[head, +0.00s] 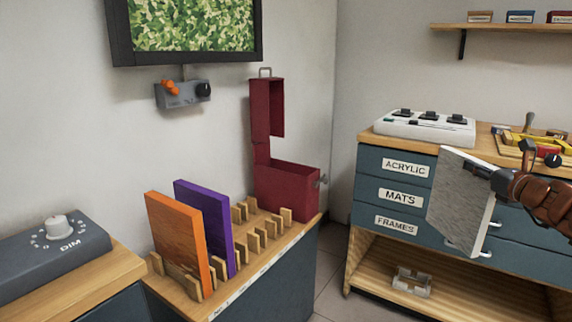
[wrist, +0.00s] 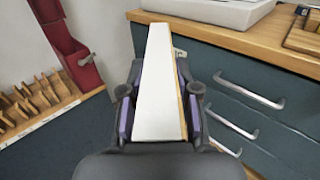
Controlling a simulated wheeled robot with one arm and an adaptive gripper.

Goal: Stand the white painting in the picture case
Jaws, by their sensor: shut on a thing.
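The white painting (head: 462,205) is a flat pale panel, grey-white on the face turned to the head camera. My gripper (head: 497,182) is shut on its right edge and holds it upright in the air before the drawer cabinet. In the wrist view the painting (wrist: 156,75) shows edge-on between the two fingers. The dark red case (head: 287,190), which looks like the picture case, stands at the far end of the low counter with its lid open upward. It is well left of my gripper. Its inside floor is hidden. Part of it shows in the wrist view (wrist: 84,68).
A wooden slotted rack (head: 262,234) holds an orange panel (head: 178,240) and a purple panel (head: 205,220); its other slots look empty. The drawer cabinet (head: 385,215) has protruding handles close to the painting. A floor gap separates cabinet and counter. A dimmer box (head: 55,243) sits front left.

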